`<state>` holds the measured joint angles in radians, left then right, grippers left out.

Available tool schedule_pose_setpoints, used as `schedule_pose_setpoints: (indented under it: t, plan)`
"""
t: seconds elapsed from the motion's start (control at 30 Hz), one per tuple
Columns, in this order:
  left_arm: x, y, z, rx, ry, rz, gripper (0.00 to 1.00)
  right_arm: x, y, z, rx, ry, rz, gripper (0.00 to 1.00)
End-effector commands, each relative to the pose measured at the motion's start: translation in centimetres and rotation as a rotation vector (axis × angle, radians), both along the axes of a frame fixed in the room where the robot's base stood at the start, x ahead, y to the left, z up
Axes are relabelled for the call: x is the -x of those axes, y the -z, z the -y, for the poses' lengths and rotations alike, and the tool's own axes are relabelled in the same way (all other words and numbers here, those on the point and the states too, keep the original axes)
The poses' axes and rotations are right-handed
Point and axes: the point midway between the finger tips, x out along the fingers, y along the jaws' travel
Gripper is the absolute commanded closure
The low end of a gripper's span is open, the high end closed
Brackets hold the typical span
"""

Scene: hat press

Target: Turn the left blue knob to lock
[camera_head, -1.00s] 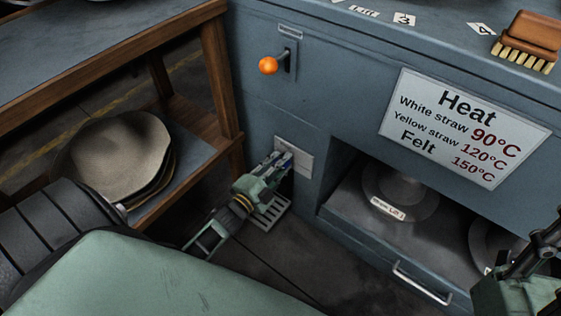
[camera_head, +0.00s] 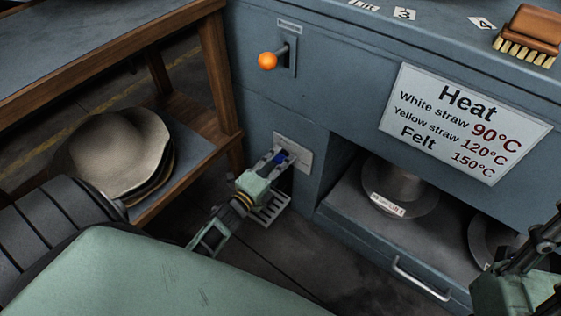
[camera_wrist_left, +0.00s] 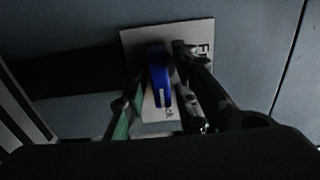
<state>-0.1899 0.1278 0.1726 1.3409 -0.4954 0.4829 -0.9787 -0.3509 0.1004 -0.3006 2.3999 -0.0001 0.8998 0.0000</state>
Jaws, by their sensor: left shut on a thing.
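The blue knob (camera_wrist_left: 159,78) sits on a pale label plate (camera_wrist_left: 136,42) on the machine's front in the left wrist view. A white line marks its lower end. It also shows as a small blue patch (camera_head: 281,156) in the head view, low on the blue-grey front. My left gripper (camera_wrist_left: 160,88) is shut on the knob, with a finger on each side of it; in the head view it is at the plate (camera_head: 300,153). Part of the plate's lettering is hidden by the fingers. My right gripper (camera_head: 520,283) is at the lower right edge, its fingertips not clearly seen.
An orange-tipped lever (camera_head: 267,61) stands above the knob. A shelf with stacked hats (camera_head: 118,155) is at left. A recess with hat forms (camera_head: 400,185) and a drawer handle (camera_head: 421,280) are to the right. A heat sign (camera_head: 465,124) and a brush (camera_head: 530,36) are further right.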

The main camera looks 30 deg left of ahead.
Motion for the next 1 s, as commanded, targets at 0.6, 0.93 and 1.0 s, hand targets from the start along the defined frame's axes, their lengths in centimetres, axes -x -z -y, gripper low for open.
schedule_pose_setpoints:
  t: [0.6,0.93,1.0]
  plan:
    - [0.0,-0.1,0.0,-0.001,0.0,0.002,0.67,0.0,0.0,0.0,0.0,0.001,0.002,0.6]
    - [2.2,0.1,-0.2,0.0,-0.001,-0.002,0.67,0.0,-0.1,0.1,-0.002,0.002,0.004,0.6]
    - [3.7,0.1,-0.3,0.0,-0.001,-0.002,0.67,0.0,-0.1,0.0,-0.001,0.001,0.003,0.6]
